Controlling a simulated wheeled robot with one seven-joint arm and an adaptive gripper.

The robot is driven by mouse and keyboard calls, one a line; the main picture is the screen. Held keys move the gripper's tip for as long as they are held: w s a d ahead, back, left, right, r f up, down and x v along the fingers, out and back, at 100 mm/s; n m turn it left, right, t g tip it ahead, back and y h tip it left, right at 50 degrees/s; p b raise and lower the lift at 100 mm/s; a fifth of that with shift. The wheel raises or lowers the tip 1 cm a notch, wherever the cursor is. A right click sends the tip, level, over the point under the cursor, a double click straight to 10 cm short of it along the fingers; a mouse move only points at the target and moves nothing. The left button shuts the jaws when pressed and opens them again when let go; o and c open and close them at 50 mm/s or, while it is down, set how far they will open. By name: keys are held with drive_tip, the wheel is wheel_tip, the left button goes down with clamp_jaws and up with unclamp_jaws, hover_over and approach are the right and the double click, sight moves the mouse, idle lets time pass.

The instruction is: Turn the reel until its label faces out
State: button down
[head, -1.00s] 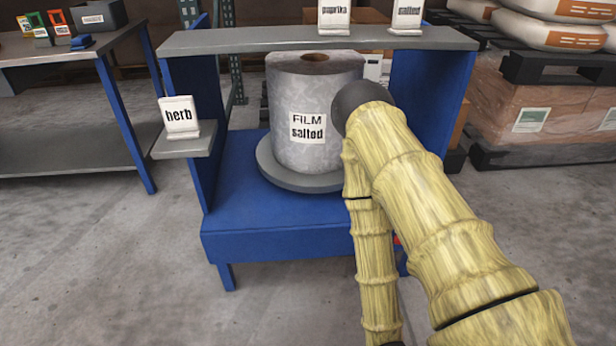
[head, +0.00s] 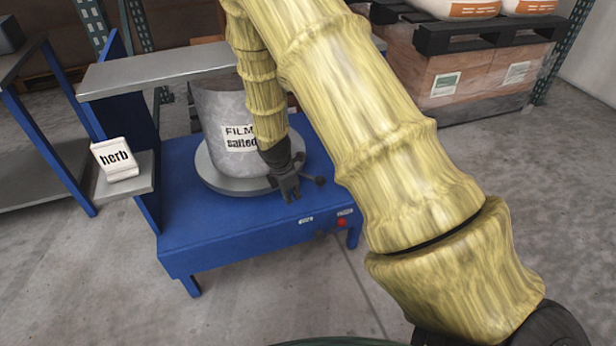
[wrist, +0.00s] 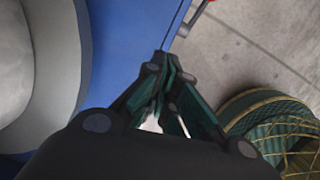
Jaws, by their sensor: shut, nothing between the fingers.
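The grey film reel (head: 215,112) stands upright on a round grey turntable (head: 214,179) in the blue stand (head: 225,220). Its white label (head: 236,138), reading "FILM salted", faces the front of the stand, and my arm covers the label's right edge. My gripper (head: 291,196) points down at the turntable's front right, with its fingers shut and empty. A small dark knob (head: 320,181) shows beside it. In the wrist view, my gripper (wrist: 165,75) is beside the turntable (wrist: 76,60), apart from it in the picture, and the reel (wrist: 14,65) is at the left edge.
A "herb" sign (head: 116,159) sits on a side shelf at the stand's left. A grey top shelf (head: 150,75) spans above the reel, partly behind my arm. Wrapped pallet goods (head: 450,80) stand behind right.

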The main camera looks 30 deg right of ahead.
drive_tip(key=w+d+r+n, duration=0.2)
drive_tip(key=w+r, duration=0.1)
drive_tip(key=r, duration=0.2)
drive_tip(key=b+x, duration=0.1)
drive_tip(key=x, duration=0.8)
drive_tip(key=shift+d+f+b, duration=0.15)
drive_tip(key=shift+f+b, duration=0.2)
drive_tip(key=shift+b, duration=0.05)
drive_tip(key=d, duration=0.3)
drive_tip(key=shift+w+r+b, duration=0.1)
drive_tip(key=shift+r+b, duration=0.1)
drive_tip(key=shift+b, duration=0.1)
drive_tip(key=shift+d+r, duration=0.2)
drive_tip(key=shift+d, duration=0.35)
drive_tip(key=shift+w, duration=0.1)
